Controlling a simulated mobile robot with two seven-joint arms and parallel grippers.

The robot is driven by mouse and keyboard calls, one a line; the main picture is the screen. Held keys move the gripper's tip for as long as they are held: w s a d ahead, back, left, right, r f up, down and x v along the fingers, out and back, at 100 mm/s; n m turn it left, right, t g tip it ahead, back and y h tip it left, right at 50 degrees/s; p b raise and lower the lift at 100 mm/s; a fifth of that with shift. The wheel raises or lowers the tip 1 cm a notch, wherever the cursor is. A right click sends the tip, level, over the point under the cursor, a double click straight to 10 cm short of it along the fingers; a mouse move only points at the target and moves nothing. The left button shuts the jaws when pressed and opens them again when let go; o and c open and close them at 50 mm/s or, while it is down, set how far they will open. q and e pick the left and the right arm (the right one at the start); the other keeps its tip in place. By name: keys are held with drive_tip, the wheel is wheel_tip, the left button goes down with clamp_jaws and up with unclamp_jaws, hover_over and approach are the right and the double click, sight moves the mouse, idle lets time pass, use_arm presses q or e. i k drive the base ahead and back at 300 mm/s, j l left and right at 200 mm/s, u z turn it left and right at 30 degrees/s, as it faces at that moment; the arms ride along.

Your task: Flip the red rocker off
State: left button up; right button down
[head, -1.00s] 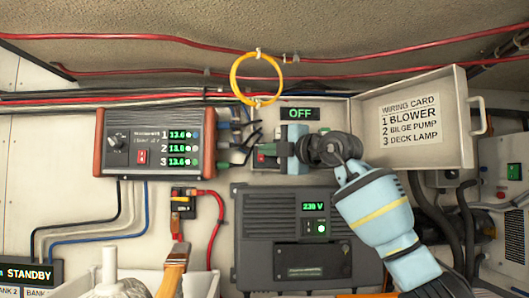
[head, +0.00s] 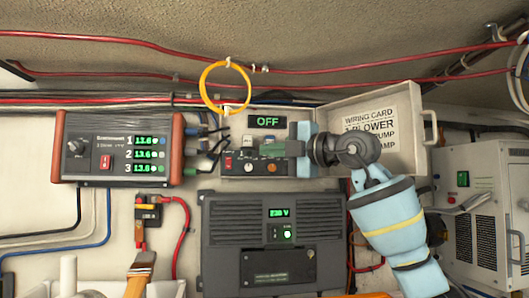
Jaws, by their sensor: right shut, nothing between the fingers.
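A small red rocker (head: 228,163) sits at the left end of a dark switch panel (head: 255,178) inside an open box on the wall. It is too small to tell which way it is tipped. A display (head: 267,121) above the panel reads OFF in green. My right gripper (head: 270,148) reaches in from the right, shut and empty. Its fingers are in front of the panel's upper middle and right part, to the right of the red rocker and apart from it. They hide some of the panel. My left gripper is not in view.
The box's open lid (head: 376,130) carries a wiring card behind my right wrist. A charger (head: 120,148) at left has another red rocker (head: 105,162). A grey inverter (head: 272,240) is below. A yellow loop (head: 226,87) hangs above; cables run beside the panel.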

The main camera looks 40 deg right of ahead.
sight(228, 160)
drive_tip(key=k+l, duration=0.25)
drive_tip(key=k, duration=0.2)
drive_tip(key=k+l, duration=0.25)
drive_tip(key=k, duration=0.2)
